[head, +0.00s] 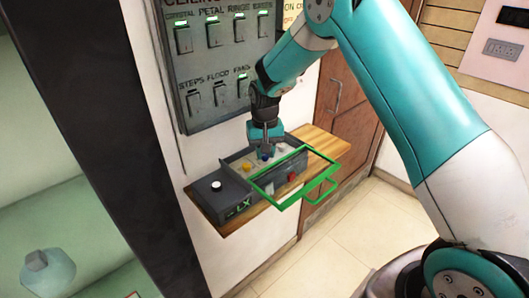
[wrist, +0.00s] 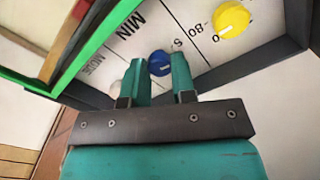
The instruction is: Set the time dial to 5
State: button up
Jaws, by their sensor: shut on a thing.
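The control box (head: 238,163) sits on a wooden wall shelf, with its green-framed lid (head: 325,189) swung open. A blue dial (wrist: 159,63) on its white panel (wrist: 196,57) lies beside the printed "MIN" and a "5". A small pale mark shows on the dial, but its exact setting is hard to tell. My gripper (wrist: 158,70) is shut on the blue dial, one finger on each side. In the head view my gripper (head: 264,150) points down into the box and partly hides the dial.
A red button (head: 292,177) is on the box front; a white knob (head: 216,186) is at the left. A switch panel (head: 215,65) hangs above. The lid edge is close to my gripper.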

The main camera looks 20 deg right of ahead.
jog(key=shift+n, duration=0.6)
jog(key=o, duration=0.9)
notch_tip(320, 180, up, 18)
jog(key=b, duration=0.3)
jog(key=shift+f, duration=0.25)
jog(key=shift+s+n, duration=0.1)
jog(key=shift+n, duration=0.2)
